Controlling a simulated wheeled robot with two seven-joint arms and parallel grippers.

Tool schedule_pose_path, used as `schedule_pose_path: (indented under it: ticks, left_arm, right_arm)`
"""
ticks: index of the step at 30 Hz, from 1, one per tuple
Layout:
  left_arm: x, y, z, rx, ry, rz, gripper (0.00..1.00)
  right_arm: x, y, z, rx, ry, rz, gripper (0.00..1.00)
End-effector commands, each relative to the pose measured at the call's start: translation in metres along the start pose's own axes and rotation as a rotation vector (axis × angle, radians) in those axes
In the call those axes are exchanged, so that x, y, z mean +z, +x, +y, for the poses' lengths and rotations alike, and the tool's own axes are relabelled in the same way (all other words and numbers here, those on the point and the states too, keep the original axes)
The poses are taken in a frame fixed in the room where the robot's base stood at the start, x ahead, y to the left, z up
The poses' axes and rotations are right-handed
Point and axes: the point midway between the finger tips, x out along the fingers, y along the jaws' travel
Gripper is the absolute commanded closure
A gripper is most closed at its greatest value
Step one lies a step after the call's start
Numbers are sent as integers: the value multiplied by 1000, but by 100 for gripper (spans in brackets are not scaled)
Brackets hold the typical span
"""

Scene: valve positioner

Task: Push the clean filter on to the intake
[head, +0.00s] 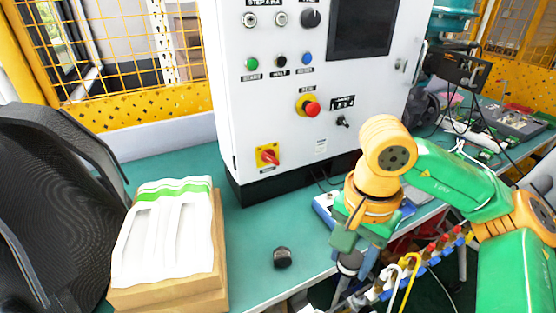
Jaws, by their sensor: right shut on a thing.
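My right gripper (346,240) is green below an orange wrist and points down near the bench's front edge. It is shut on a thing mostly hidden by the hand. A small round part, dark and pale (349,264), shows just below the fingers; I cannot tell whether it is the clean filter or whether it is touching anything. A blue and white device (323,206) sits on the bench behind the hand, largely covered by it. The intake cannot be made out. My left gripper is out of view.
A small black knob-like piece (282,257) stands on the green bench (250,275). A cardboard box with white, green-striped cloths (165,235) is at left. A white control cabinet (300,110) stands behind. Coloured fittings and hoses (410,266) hang at the front right.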

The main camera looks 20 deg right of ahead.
Motion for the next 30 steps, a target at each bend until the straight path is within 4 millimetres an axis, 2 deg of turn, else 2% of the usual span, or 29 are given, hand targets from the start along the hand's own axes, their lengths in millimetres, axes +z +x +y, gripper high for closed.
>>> schedule_pose_path:
  ticks: [4, 12, 15, 30]
  left_arm:
    - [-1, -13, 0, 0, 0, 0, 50]
    - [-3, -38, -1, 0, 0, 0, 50]
    - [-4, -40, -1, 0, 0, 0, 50]
    - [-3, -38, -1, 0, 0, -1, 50]
  right_arm:
    - [10, -2, -12, 2, -227, -4, 100]
    - [44, 8, -44, 2, -962, -4, 100]
    - [51, 12, -49, 0, -1104, -1, 100]
    - [52, 15, -50, -1, -1140, 0, 100]
